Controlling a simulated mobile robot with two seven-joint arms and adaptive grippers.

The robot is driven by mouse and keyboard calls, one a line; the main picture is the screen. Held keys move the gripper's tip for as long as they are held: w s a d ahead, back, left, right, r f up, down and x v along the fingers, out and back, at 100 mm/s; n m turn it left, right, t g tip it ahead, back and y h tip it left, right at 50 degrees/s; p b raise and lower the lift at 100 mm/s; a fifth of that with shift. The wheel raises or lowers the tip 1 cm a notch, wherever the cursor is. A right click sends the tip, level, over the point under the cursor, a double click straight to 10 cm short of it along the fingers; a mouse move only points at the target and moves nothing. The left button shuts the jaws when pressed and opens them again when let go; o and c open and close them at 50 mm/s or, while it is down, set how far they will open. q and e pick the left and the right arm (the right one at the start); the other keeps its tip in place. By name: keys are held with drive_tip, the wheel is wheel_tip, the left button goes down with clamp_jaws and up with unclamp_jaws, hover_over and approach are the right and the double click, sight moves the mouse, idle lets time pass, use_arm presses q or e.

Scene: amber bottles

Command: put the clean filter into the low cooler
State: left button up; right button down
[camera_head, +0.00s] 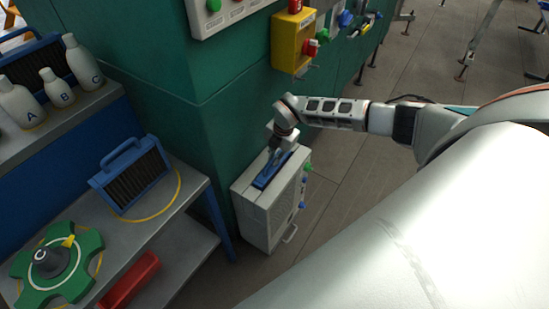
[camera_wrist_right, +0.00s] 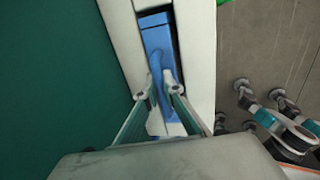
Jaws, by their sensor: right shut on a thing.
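The low cooler (camera_head: 251,216) is a pale box on the floor against the green cabinet, with a long slot in its top. A blue-framed filter (camera_head: 266,176) sits in that slot, with only its top edge and handle showing; its pleats are hidden, so I cannot tell if it is clean. My right gripper (camera_head: 277,151) is over the cooler, shut on the filter's handle. In the right wrist view the fingers (camera_wrist_right: 159,93) close around the blue handle, and the filter's top bar (camera_wrist_right: 157,38) lies along the dark slot. My left gripper is not in view.
Another blue-framed filter with dark pleats (camera_head: 135,178) stands on the grey shelf (camera_head: 190,182) at left. A green handwheel (camera_head: 77,272), a red block (camera_head: 130,280) and white lettered bottles (camera_head: 82,62) are nearby. The green cabinet (camera_head: 160,85) is close beside my gripper.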

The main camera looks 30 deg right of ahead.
drive_tip(key=shift+s+f, duration=0.1)
drive_tip(key=shift+f, duration=0.1)
drive_tip(key=c, duration=2.1)
unclamp_jaws()
drive_tip(key=shift+f, duration=0.1)
drive_tip(key=v, duration=1.2)
